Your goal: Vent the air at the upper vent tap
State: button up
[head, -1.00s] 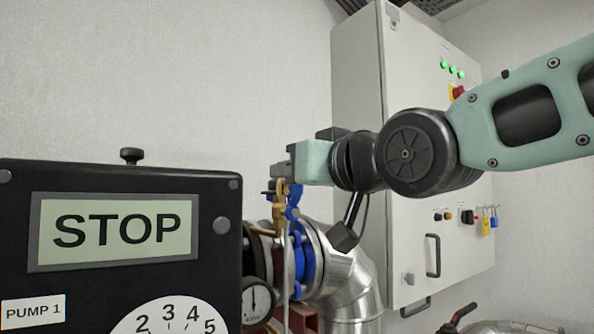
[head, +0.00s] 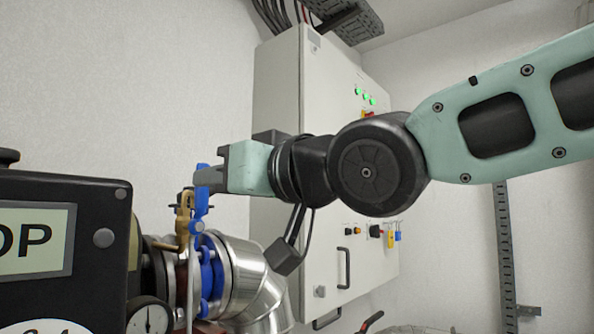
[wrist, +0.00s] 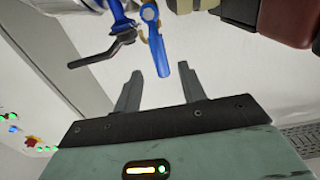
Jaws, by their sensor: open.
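The brass vent tap (head: 185,208) stands above the pipe at the left of the head view. A blue lever (head: 201,204) hangs at its right side. My gripper (head: 206,176) is open at the tap's upper right, close to the blue lever. In the wrist view the blue lever (wrist: 159,57) reaches down to the gap between the two fingertips of my gripper (wrist: 161,88). The fingers stand apart from it on both sides. Contact with the tap cannot be told in the head view.
A second blue fitting with a dark lever (wrist: 103,50) lies left of the blue lever in the wrist view. A black panel (head: 70,240) stands at the left, with a gauge (head: 149,318) beside it. A grey cabinet (head: 325,140) stands behind my arm. A silver pipe (head: 245,275) runs below.

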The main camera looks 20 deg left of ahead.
jog(key=p+v, duration=0.3)
jog(key=v, duration=0.8)
jog(key=shift+d, duration=0.2)
jog(key=shift+f, duration=0.15)
